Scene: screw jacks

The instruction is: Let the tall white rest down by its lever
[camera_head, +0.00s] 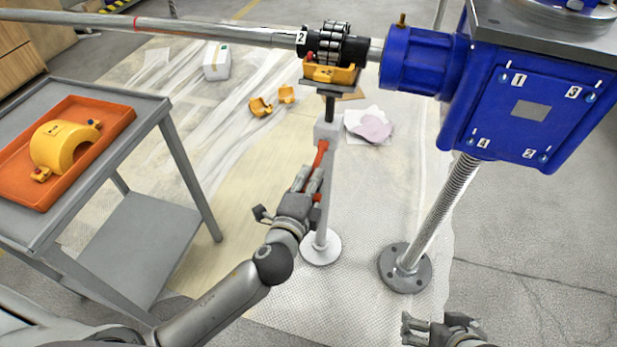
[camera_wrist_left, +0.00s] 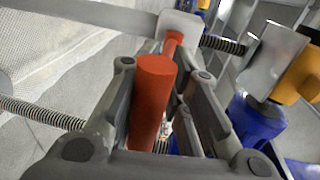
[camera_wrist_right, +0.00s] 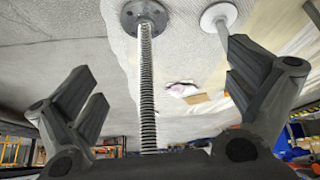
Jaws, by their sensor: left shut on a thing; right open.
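The tall white rest (camera_head: 328,134) stands upright on a round white foot (camera_head: 320,248). Its top carries a yellow piece (camera_head: 333,74) under the chain coupling on the shaft. A red lever (camera_head: 321,154) slants down from the collar of the rest, and its thick red grip shows in the left wrist view (camera_wrist_left: 150,95). My left gripper (camera_head: 312,185) is shut on the lever, one finger to each side of the grip. My right gripper (camera_head: 430,325) is open and empty at the bottom of the head view, apart from everything. In the right wrist view the foot of the rest (camera_wrist_right: 218,16) shows at the top.
A blue gearbox (camera_head: 530,95) and its threaded screw post (camera_head: 440,210) stand right of the rest. A long shaft (camera_head: 200,30) runs left from the coupling. A grey cart (camera_head: 185,150) with an orange tray (camera_head: 115,120) stands at left. Yellow pieces (camera_head: 260,107) lie on the floor sheet.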

